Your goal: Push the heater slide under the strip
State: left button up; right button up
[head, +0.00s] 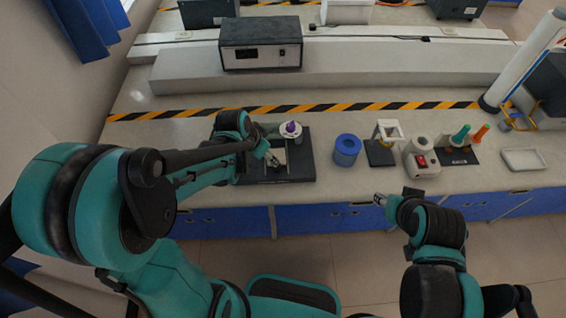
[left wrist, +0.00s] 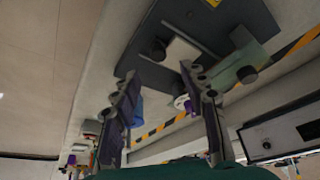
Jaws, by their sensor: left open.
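A dark base plate (head: 307,168) lies on the bench in front of my left arm. It also shows in the left wrist view (left wrist: 257,20). A pale flat piece (left wrist: 184,51) lies on it, with a dark knob beside it. A grey-green block (left wrist: 232,66) with a dark round knob sits near the plate's edge. I cannot tell for certain which part is the heater slide or the strip. My left gripper (head: 273,160) is open over the plate; its two fingers (left wrist: 160,80) have nothing between them. My right gripper (head: 379,199) is off the bench's front edge; its fingers are too small to judge.
To the right stand a blue cylinder (head: 347,150), a small white stand (head: 388,131), a white device with a red switch (head: 422,160) and a rack with coloured cones (head: 460,137). A white tray (head: 523,160) is far right. A dark instrument (head: 260,43) stands behind.

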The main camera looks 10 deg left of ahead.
pick_arm(q)
jog(key=b+x, duration=0.3)
jog(key=x, duration=0.5)
jog(key=shift+w+d+f, duration=0.1)
jog(key=shift+d+f, duration=0.1)
jog(key=shift+w, duration=0.1)
grip_shut()
